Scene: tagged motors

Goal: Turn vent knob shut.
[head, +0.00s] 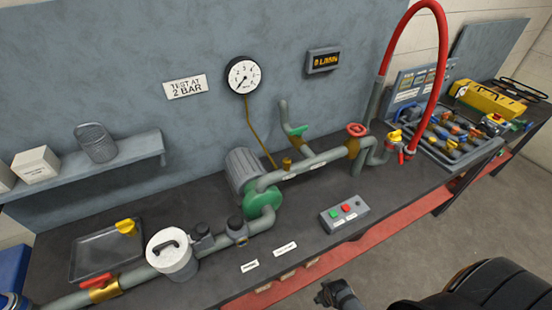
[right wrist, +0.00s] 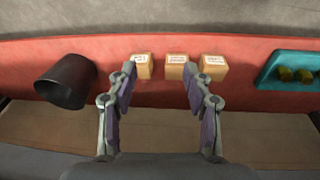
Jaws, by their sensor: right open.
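A motor pump with a green casing (head: 263,205) stands on the dark bench, with grey pipes running both ways. A small brass fitting (head: 287,163) sits on the pipe right of it. Two black caps or knobs show on the left pipe, one of them near the pump (head: 236,223). I cannot tell which part is the vent knob. A red handwheel (head: 357,130) tops a brass valve farther right. My right gripper (head: 322,297) is in front of the bench, apart from the pipes. In the right wrist view it is open and empty (right wrist: 160,73). My left gripper is not in view.
A button box (head: 344,213) stands near the bench's front edge. A white-lidded pot (head: 172,255) and a tray (head: 82,262) are at left. A red hose (head: 443,50) arches at right. A black bin (right wrist: 66,82) and small labelled boxes (right wrist: 177,68) lie on the red lower shelf.

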